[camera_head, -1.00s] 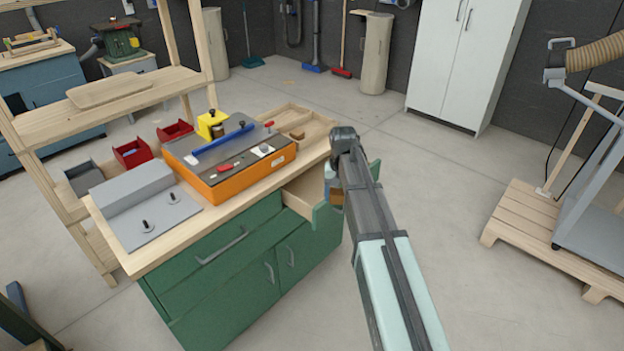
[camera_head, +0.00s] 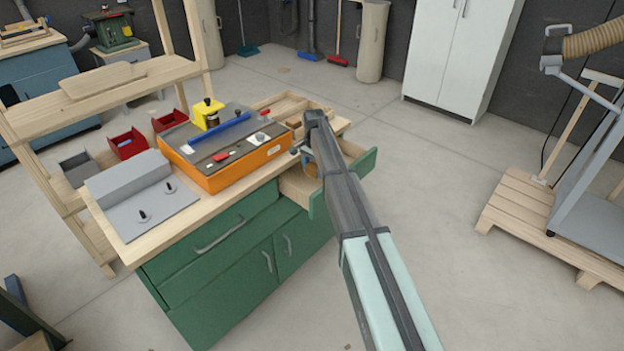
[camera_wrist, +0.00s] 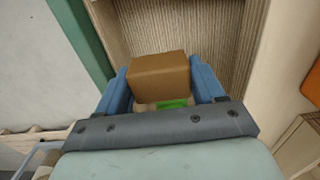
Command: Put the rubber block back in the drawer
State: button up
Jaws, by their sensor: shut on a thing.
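The rubber block (camera_wrist: 160,78) is a brown box held between the two blue fingers of my gripper (camera_wrist: 162,88) in the wrist view. The open drawer (camera_head: 318,203) has a green front and pale wooden sides, and it sticks out from the right end of the green cabinet. In the head view my gripper (camera_head: 309,160) is at the drawer's opening, and my arm hides much of the drawer. The wrist view shows the ribbed drawer floor (camera_wrist: 180,25) beyond the block. I cannot tell whether the block touches the floor.
An orange machine (camera_head: 228,160) with a blue bar stands on the bench top (camera_head: 195,228). A wooden tray (camera_head: 280,105) lies behind it. Red bins (camera_head: 127,143) stand at the left back. The floor right of the drawer is clear up to a pallet (camera_head: 545,235).

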aim_at(314, 166)
jog(key=shift+f, duration=4.1)
jog(key=shift+f, duration=0.15)
jog(key=o, duration=0.7)
notch_tip(314, 166, up, 12)
jog(key=shift+r, duration=0.2)
jog(key=shift+o, duration=0.2)
